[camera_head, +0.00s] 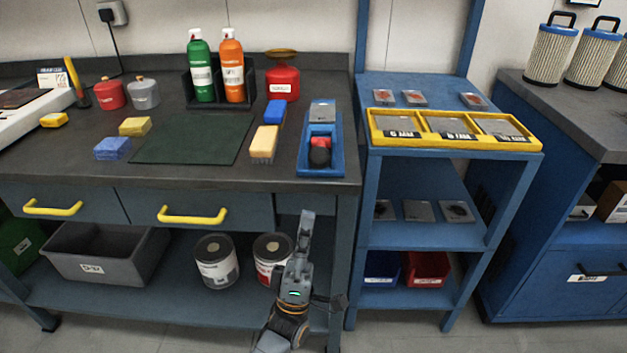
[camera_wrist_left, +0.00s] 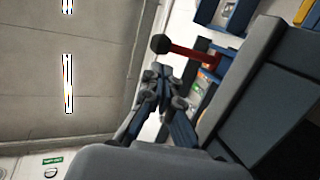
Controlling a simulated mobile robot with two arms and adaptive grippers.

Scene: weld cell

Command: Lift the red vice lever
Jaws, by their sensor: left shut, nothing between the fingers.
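The blue vice (camera_head: 306,160) sits at the right front corner of the dark workbench. Its red lever (camera_head: 320,142) ends in a black knob (camera_head: 319,157) that points toward the bench's front edge. In the left wrist view the red lever (camera_wrist_left: 192,53) and its black knob (camera_wrist_left: 160,44) stick out just beyond my fingertips. My left gripper (camera_head: 306,214) is in front of the bench, below the vice and apart from the lever. It is shut and empty, and it also shows in the left wrist view (camera_wrist_left: 160,72). My right gripper is not in view.
A dark green mat (camera_head: 190,138) lies further left. A blue shelf rack (camera_head: 455,200) with a yellow tray (camera_head: 455,140) stands close on the right. Drawers with yellow handles (camera_head: 192,216) face the front.

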